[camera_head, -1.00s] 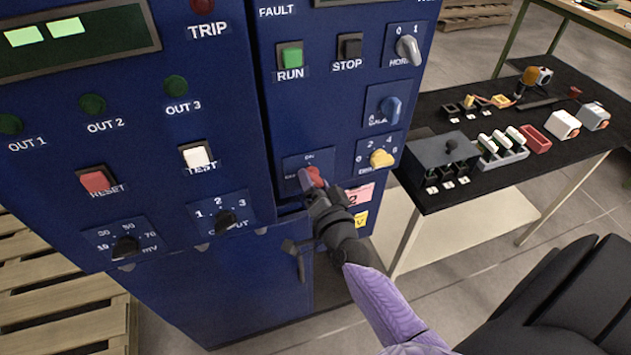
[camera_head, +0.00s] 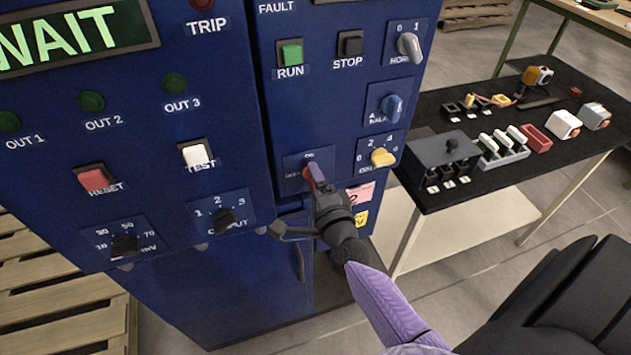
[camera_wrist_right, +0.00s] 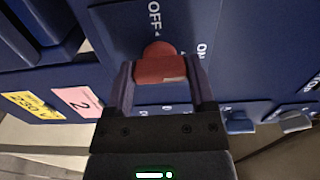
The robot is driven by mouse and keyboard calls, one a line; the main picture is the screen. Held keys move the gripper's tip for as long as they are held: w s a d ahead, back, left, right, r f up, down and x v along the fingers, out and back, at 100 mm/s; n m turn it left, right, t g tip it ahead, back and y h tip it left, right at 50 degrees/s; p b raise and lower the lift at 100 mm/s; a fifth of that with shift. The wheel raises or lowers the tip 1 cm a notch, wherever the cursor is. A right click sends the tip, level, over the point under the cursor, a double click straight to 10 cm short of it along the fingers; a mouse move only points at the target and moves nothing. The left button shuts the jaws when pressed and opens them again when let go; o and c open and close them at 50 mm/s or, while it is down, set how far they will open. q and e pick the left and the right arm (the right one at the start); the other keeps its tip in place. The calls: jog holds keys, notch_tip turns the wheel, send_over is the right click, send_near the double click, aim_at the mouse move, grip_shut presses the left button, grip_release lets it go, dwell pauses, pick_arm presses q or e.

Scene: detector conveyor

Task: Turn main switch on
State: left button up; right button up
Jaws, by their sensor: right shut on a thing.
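The main switch is a red rotary knob (camera_head: 308,174) on a blue plate marked ON and OFF, low on the right cabinet panel. My right gripper (camera_head: 317,179) is at the panel with its fingers on either side of the knob, shut on it. In the right wrist view the red knob (camera_wrist_right: 159,66) sits between the two fingers of the right gripper (camera_wrist_right: 160,80). The display (camera_head: 75,38) at the top left shows WAIT in green letters. My left gripper is not in view.
A yellow selector knob (camera_head: 382,157), a blue knob (camera_head: 391,108) and a grey knob (camera_head: 409,48) stick out above and right of the switch. A black-topped table (camera_head: 455,198) with small parts stands at the right. Wooden pallets (camera_head: 60,318) lie at the lower left.

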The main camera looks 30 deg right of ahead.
jog(key=shift+m, duration=0.3)
jog(key=o, duration=1.2)
jog(key=v, duration=1)
jog(key=shift+w, duration=0.1)
jog(key=shift+f, duration=0.1)
